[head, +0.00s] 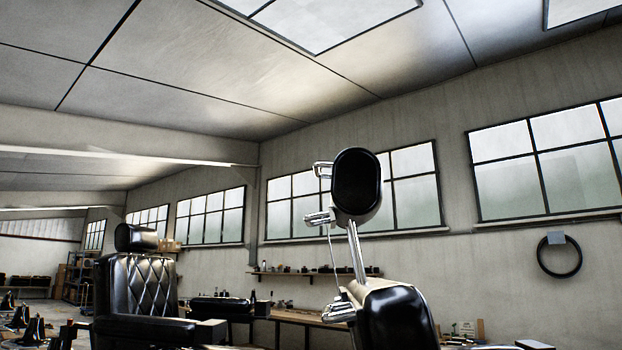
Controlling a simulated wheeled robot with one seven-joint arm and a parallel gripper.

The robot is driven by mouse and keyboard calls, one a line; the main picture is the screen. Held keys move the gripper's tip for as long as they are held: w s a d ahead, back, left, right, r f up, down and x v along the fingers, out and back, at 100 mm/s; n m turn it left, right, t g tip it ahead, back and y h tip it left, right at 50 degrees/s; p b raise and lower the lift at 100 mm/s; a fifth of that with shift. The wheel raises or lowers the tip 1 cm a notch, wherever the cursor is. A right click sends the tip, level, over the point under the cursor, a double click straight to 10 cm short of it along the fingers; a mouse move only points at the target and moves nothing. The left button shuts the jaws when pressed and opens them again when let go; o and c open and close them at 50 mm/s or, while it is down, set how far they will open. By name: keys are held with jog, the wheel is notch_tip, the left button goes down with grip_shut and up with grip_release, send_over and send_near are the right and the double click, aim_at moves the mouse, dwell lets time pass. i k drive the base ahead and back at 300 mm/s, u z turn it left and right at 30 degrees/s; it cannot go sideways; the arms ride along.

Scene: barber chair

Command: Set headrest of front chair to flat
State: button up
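The front chair stands at the lower right of centre, seen partly from the side. Its black padded headrest (356,185) is a tall rounded shape raised above the backrest on chrome posts (356,252). The headrest looks upright, not lying flat, though its exact angle is hard to tell. Chrome brackets (318,218) stick out to its left. The black backrest (398,318) is cut off by the bottom edge, and the seat is not in view. My gripper is not in view.
A second black chair with a quilted back (138,286) and its own headrest (136,238) stands at the left. A workbench (310,317) and a shelf (315,274) with small items run along the back wall. A black ring (559,257) hangs at the right.

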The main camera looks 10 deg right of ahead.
aim_at(356, 177)
jog(key=u, duration=1.35)
jog(key=i, duration=1.1)
jog(key=z, duration=0.55)
